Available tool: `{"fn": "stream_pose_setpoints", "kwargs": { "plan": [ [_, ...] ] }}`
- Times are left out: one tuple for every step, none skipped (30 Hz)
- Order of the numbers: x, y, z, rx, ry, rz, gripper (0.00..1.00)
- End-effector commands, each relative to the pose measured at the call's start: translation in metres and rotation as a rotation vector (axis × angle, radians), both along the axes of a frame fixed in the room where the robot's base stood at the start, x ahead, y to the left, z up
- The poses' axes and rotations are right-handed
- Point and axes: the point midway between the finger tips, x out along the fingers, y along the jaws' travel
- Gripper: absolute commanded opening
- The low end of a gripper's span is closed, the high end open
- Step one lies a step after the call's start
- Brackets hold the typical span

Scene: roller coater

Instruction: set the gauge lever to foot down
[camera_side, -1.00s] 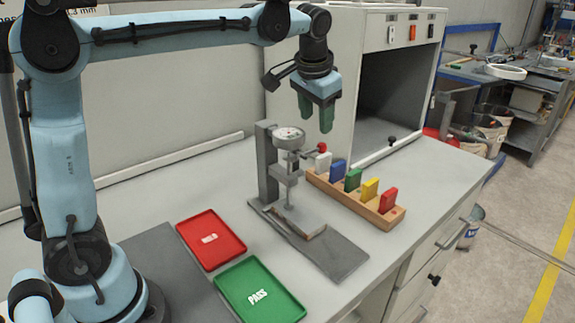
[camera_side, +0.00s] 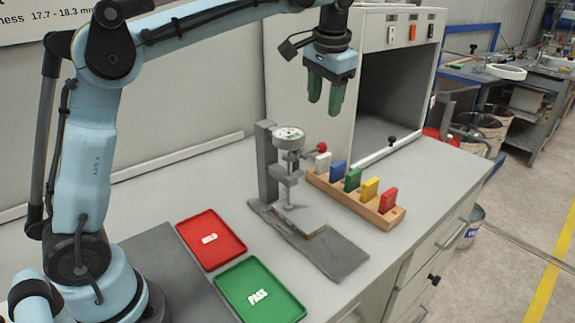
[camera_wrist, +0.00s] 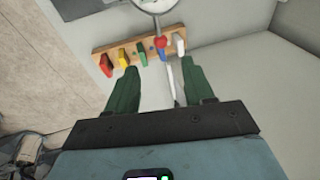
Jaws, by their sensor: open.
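The gauge stand (camera_side: 268,165) stands upright on the bench with a round dial (camera_side: 289,137) at its top. The gauge lever ends in a red knob (camera_side: 321,147), to the right of the dial. The knob also shows in the wrist view (camera_wrist: 161,42), just beyond the gap between my fingers. The gauge's thin spindle reaches down to a light flat plate (camera_side: 300,217) on the base (camera_side: 340,258); whether it touches the plate is unclear. My gripper (camera_side: 325,108) is open and empty, pointing down, above the knob and apart from it.
A wooden rack (camera_side: 345,197) with white, blue, green, yellow and red blocks stands right of the gauge. A red tray (camera_side: 190,262) and a green PASS tray (camera_side: 232,310) lie at front left. A cabinet (camera_side: 310,95) with an open bay stands behind.

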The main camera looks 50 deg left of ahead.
Motion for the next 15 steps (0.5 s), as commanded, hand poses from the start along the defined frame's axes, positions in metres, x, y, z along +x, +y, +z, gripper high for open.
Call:
{"fn": "stream_pose_setpoints", "kwargs": {
  "plan": [
    [0.0055,-0.0005,0.0003,0.0,0.028,0.006,0.52],
    [0.0074,-0.0007,0.0006,0.001,0.044,0.009,0.52],
    [0.0092,-0.0008,0.0004,0.001,0.065,0.013,0.52],
    [0.0103,-0.0009,0.0005,0.001,0.078,0.016,0.52],
    [0.0111,-0.0011,0.0002,0.001,0.091,0.018,0.52],
    [0.0122,-0.0012,0.0001,0.001,0.105,0.021,0.52],
    [0.0124,-0.0012,-0.0001,0.001,0.115,0.023,0.52],
    [0.0128,-0.0013,-0.0004,0.001,0.122,0.024,0.52],
    [0.0131,-0.0014,-0.0006,0.003,0.127,0.025,0.52],
    [0.0132,-0.0013,-0.0009,0.003,0.131,0.026,0.52],
    [0.0133,-0.0012,-0.0015,0.003,0.134,0.027,0.52],
    [0.0132,-0.001,-0.0026,0.003,0.136,0.027,0.52],
    [0.0132,-0.0007,-0.0039,0.003,0.137,0.027,0.52],
    [0.0134,-0.0003,-0.0055,0.003,0.137,0.027,0.52],
    [0.0133,0.0003,-0.008,0.002,0.136,0.028,0.52]
  ]
}}
